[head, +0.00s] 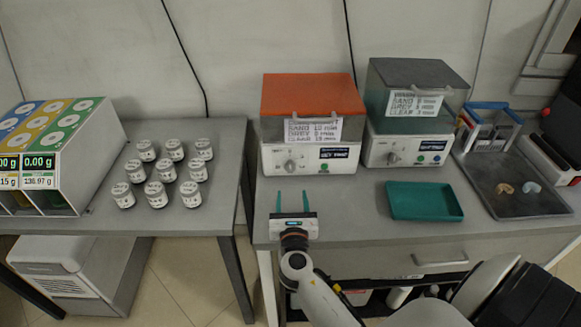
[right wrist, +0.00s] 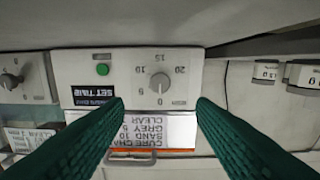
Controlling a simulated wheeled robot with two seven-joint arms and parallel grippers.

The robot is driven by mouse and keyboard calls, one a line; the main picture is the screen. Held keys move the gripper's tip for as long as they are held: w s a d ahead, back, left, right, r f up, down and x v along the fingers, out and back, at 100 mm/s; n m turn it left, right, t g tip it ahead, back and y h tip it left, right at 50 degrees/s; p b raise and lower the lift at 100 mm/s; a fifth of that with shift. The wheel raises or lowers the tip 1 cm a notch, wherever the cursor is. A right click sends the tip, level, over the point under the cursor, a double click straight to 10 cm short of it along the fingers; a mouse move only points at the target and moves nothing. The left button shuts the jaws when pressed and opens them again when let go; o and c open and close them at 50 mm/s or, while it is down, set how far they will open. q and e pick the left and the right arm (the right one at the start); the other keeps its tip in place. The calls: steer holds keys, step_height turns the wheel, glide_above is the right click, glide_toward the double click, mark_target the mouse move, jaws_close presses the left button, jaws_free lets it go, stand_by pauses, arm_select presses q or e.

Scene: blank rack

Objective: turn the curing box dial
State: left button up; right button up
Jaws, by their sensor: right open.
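The orange-lidded box (head: 310,130) stands at the back of the right bench, with a pale dial (head: 290,166) on its front panel. The right wrist view shows this dial (right wrist: 160,82) upside down, with numbers from 0 to 20 around it. I cannot tell its exact setting. A green button (right wrist: 102,69) and a black SET TIME label (right wrist: 94,95) are beside it. My right gripper (head: 292,196) is open and empty, its teal fingers pointing at the panel. The dial lies between the fingers in the wrist view, apart from them. My left gripper is out of view.
A grey-lidded box (head: 410,100) with a similar dial (head: 392,158) stands to the right. A teal tray (head: 424,214) and a dark tray (head: 545,208) lie on the right bench. Several jars (head: 160,195) stand on the left bench. Bench space before the orange box is clear.

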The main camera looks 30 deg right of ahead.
glide_toward(291, 168)
steer(key=x, duration=0.3)
steer(key=shift+a+r, duration=0.1)
steer(key=shift+r, duration=0.05)
steer(key=x, duration=0.4)
steer(key=shift+w+d, duration=0.3)
steer(key=shift+w, duration=0.2)
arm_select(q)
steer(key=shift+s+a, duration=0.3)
arm_select(e)
steer(key=shift+w, duration=0.1)
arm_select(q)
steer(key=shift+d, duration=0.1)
arm_select(e)
steer(key=c, duration=0.9)
steer(key=shift+c, duration=0.2)
